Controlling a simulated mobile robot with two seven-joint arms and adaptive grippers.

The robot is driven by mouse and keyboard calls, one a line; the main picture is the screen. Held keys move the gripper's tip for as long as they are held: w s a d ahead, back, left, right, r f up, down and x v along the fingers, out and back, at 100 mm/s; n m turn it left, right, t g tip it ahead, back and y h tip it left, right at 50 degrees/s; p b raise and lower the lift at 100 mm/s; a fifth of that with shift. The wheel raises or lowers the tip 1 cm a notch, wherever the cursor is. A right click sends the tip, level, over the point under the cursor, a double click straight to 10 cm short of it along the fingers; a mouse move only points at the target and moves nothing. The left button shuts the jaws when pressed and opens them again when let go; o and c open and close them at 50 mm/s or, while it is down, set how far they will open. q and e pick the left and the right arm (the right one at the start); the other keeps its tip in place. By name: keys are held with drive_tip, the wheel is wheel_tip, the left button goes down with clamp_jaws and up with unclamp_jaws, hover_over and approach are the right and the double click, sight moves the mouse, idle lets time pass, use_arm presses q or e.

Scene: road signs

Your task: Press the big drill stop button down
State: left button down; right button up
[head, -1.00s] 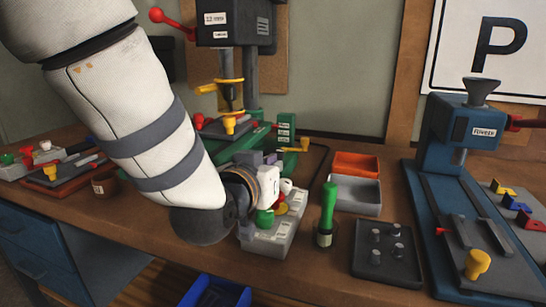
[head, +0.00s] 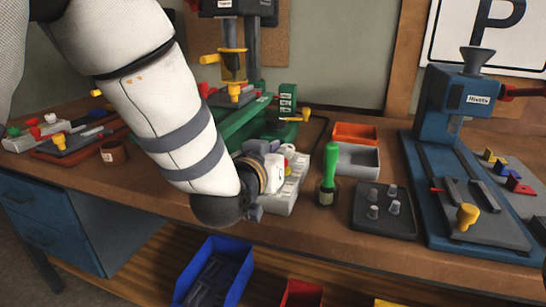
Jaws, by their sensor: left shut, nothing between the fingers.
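The drill (head: 238,50) stands at the back of the bench, with a dark head, a yellow chuck guard and a green base. A pale grey control box (head: 284,198) lies in front of it. My left arm reaches down over the box, and my left gripper (head: 266,148) is shut and empty at its far left part. A bit of red and yellow (head: 289,150) shows past the gripper. I cannot tell the big stop button clearly, nor whether the gripper touches it. My right gripper is out of view.
A blue crate (head: 235,262) sits below the bench front.

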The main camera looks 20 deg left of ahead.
use_arm(q)
drive_tip(key=shift+s+f, duration=0.1)
drive_tip(key=shift+f, duration=0.4)
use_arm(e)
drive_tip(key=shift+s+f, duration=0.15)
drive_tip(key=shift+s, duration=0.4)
use_arm(q)
drive_tip(key=shift+f, duration=0.15)
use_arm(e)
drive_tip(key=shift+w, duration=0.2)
use_arm(q)
drive_tip(key=r, duration=0.1)
drive_tip(key=r+p, duration=0.1)
drive_tip(key=r, duration=0.3)
drive_tip(key=shift+w+a+r, duration=0.15)
drive_tip(key=shift+w+a, duration=0.05)
drive_tip(key=shift+w, duration=0.2)
drive_tip(key=v, duration=1)
drive_tip(key=shift+s, duration=0.25)
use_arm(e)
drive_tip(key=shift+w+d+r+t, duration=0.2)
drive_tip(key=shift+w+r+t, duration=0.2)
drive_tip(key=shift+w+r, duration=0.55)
